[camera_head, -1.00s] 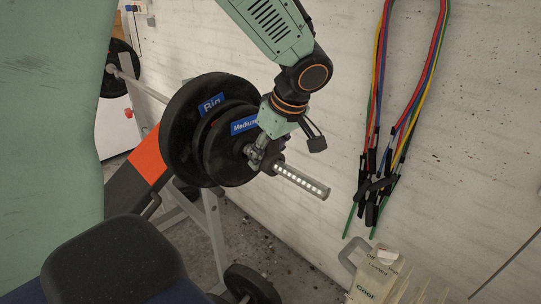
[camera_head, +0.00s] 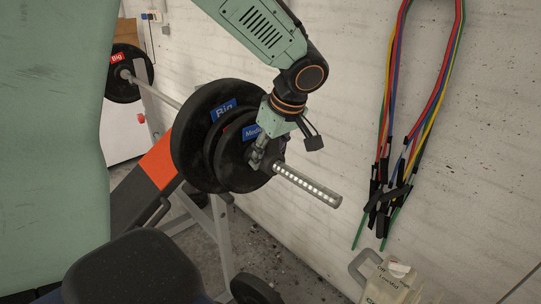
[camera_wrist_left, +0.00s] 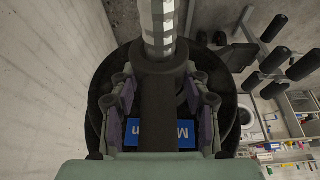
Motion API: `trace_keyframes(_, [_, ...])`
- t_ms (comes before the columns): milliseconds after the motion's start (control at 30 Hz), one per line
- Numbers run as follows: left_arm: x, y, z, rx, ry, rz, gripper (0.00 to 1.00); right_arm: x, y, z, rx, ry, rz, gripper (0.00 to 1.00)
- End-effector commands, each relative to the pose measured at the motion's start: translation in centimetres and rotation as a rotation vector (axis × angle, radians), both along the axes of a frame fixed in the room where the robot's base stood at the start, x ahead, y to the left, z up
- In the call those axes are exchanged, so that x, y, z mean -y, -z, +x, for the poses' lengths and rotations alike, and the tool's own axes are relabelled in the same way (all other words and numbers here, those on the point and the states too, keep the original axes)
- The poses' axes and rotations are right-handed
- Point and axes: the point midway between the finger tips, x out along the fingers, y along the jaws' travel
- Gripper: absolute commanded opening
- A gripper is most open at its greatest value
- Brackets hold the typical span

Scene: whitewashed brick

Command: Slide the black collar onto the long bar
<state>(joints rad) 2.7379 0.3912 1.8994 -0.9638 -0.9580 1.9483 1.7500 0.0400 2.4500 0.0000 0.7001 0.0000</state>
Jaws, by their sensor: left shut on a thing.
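The long bar (camera_head: 310,187) sticks out toward the lower right past the weight plates, its end bare with a row of bright spots. In the left wrist view the bar (camera_wrist_left: 158,22) runs down into the black collar (camera_wrist_left: 158,70). The collar (camera_head: 278,168) sits around the bar, close to the outer plate labelled Medium (camera_head: 232,160); whether they touch is hidden. My left gripper (camera_head: 262,157) is shut on the collar, with a finger on each side of it in the left wrist view (camera_wrist_left: 160,105). My right gripper is not in view.
A larger plate labelled Big (camera_head: 195,140) sits behind the outer one. A bench with a black pad (camera_head: 135,268) stands at lower left. Coloured bands (camera_head: 400,110) hang on the white wall close to the right. A pale box (camera_head: 392,282) is at lower right.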

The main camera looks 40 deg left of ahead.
Motion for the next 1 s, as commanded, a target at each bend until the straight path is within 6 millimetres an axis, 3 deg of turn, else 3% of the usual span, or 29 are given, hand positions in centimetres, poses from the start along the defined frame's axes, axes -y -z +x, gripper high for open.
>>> trace_keyframes(100, [-0.4, 0.0, 0.1, 0.001, -0.001, 0.0, 0.07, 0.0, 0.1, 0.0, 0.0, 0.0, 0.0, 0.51])
trace_keyframes(133, [-0.4, 0.0, 0.0, 0.001, 0.0, 0.001, 0.49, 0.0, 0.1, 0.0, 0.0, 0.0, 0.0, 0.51])
trace_keyframes(400, [-0.4, 0.0, 0.0, 0.0, 0.0, 0.001, 0.72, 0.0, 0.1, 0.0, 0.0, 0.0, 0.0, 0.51])
trace_keyframes(767, [-0.3, -0.2, 0.0, -0.001, 0.0, 0.001, 0.73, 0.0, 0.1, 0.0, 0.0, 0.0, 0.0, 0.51])
trace_keyframes(1000, [1.0, -3.6, 0.0, 0.004, 0.0, 0.005, 0.73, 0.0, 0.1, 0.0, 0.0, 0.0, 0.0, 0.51])
